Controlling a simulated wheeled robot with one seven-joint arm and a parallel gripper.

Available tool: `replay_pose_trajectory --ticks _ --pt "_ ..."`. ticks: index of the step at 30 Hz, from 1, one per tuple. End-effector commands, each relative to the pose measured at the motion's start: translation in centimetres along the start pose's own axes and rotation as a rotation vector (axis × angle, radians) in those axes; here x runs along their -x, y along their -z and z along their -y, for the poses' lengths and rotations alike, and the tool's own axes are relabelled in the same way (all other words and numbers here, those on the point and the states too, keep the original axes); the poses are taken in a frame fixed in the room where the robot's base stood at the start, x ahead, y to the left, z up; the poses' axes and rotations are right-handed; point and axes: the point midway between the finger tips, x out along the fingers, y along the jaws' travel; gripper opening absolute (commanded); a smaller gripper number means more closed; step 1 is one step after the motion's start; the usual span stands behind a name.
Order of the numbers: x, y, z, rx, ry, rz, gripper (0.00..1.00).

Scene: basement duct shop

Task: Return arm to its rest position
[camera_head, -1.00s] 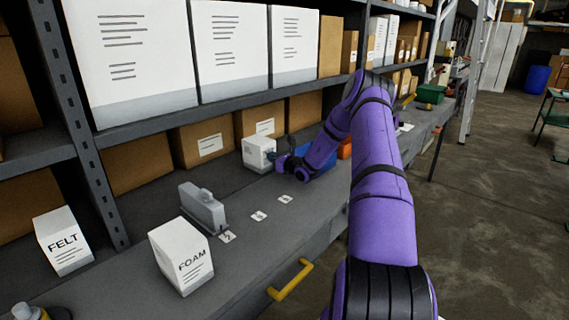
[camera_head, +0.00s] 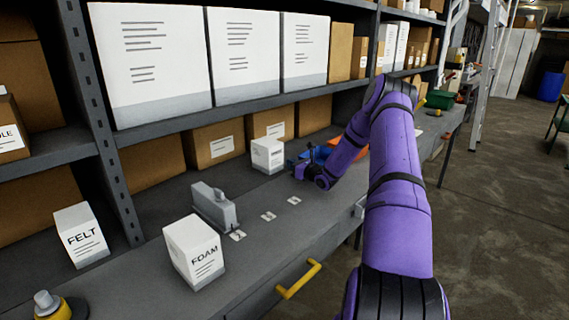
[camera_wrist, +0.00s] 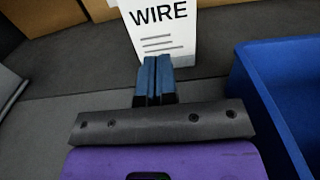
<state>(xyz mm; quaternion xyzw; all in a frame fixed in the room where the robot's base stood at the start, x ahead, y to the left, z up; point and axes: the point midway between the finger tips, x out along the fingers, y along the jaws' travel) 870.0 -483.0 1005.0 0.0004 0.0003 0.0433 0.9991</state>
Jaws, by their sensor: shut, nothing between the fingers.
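My purple arm reaches over the grey workbench (camera_head: 150,275) in the head view. My gripper (camera_head: 298,170) is low over the bench, to the right of a white box (camera_head: 267,155). In the wrist view the two blue fingers of my gripper (camera_wrist: 155,82) are together with nothing between them. They point toward a white box marked WIRE (camera_wrist: 160,30), which stands upright beyond the fingertips. In that view the fingertips overlap the box's lower edge, and I cannot tell the exact gap.
White boxes marked FOAM (camera_head: 194,252) and FELT (camera_head: 81,236) and a grey device (camera_head: 213,205) stand on the bench. A blue bin (camera_wrist: 285,90) is close at the gripper's right. Shelves with cartons rise behind. A yellow drawer handle (camera_head: 298,281) sticks out in front.

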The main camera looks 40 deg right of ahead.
Motion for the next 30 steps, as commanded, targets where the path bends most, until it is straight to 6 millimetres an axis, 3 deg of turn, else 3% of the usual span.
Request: replay_pose_trajectory --ticks 6,13,25,30 --pt "4.2 0.0 0.0 0.000 0.001 -0.001 0.00" --pt "6.8 0.1 0.0 0.000 0.000 -0.001 0.00" --pt "7.2 -0.2 -0.3 0.007 -0.009 -0.001 0.00" --pt "5.8 -3.4 -3.8 0.095 -0.126 -0.016 0.00"
